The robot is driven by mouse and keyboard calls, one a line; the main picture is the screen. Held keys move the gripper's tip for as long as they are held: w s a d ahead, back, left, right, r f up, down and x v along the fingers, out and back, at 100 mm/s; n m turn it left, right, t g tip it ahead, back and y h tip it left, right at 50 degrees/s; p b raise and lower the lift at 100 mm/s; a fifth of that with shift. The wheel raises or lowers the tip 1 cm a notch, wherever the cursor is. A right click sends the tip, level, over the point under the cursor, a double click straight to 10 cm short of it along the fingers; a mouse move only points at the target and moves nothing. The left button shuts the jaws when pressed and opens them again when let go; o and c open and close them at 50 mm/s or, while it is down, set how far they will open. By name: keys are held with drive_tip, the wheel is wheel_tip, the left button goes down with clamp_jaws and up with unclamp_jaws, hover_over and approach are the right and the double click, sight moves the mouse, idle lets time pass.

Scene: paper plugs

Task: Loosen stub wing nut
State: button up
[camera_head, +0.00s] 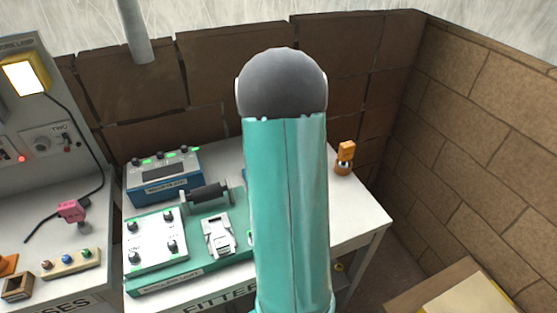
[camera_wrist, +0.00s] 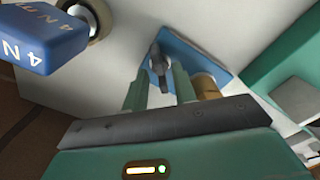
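In the wrist view a dark wing nut (camera_wrist: 158,66) sits on a blue plate (camera_wrist: 213,63) on the white bench. My gripper (camera_wrist: 160,83) has its two teal fingers apart, with the wing nut showing between and just beyond their tips. I cannot tell whether either finger touches it. A brass cylinder (camera_wrist: 206,86) stands on the plate just right of the right finger. In the head view my arm hides the wing nut and my gripper.
A blue block marked 4 N m (camera_wrist: 50,38) is at the wrist view's upper left. In the head view, a green fixture (camera_head: 185,280) and blue box (camera_head: 164,182) stand left of my arm. Brick walls (camera_head: 480,120) enclose the bench.

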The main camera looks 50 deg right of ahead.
drive_tip(key=shift+r, duration=1.95)
drive_tip(key=shift+r, duration=0.1)
drive_tip(key=shift+r, duration=1.9)
drive_tip(key=shift+r, duration=0.15)
wheel_tip(320, 180, up, 14)
drive_tip(key=shift+f, duration=0.2)
drive_tip(key=shift+a, duration=0.1)
